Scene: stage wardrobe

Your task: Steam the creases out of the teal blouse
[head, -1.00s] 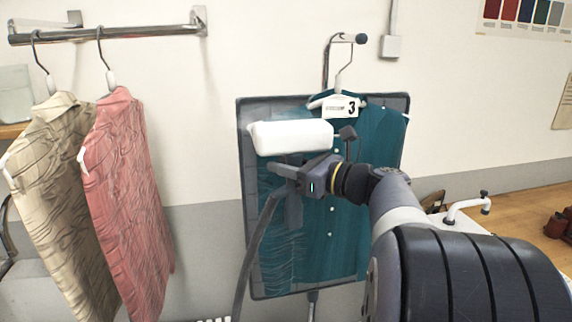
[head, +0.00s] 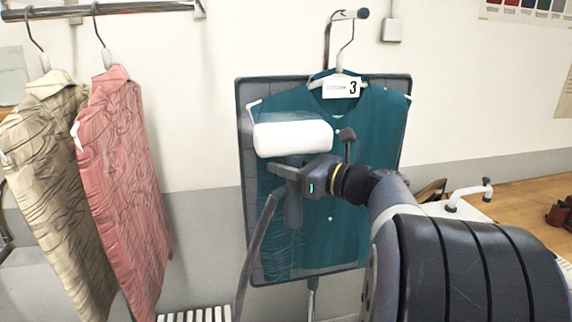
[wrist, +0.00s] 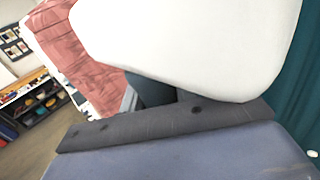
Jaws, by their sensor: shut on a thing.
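The teal blouse (head: 345,115) hangs on a hanger from a hook, in front of a dark board (head: 246,180), with a tag marked 3 at its collar. Creases show at its lower left; the right side looks smooth. My gripper (head: 285,172) is shut on the steamer, whose white head (head: 293,138) is in front of the blouse's upper left. Faint vapour shows above the head. A dark hose hangs from the steamer. In the wrist view the white steamer head (wrist: 200,45) fills much of the picture and the blouse (wrist: 300,90) shows at the right edge.
A creased beige garment (head: 50,170) and a creased pink garment (head: 122,180) hang from a rail (head: 110,10) at the left. A white surface with a small bent fitting (head: 465,197) is at the right. A slatted white thing (head: 195,314) is low down.

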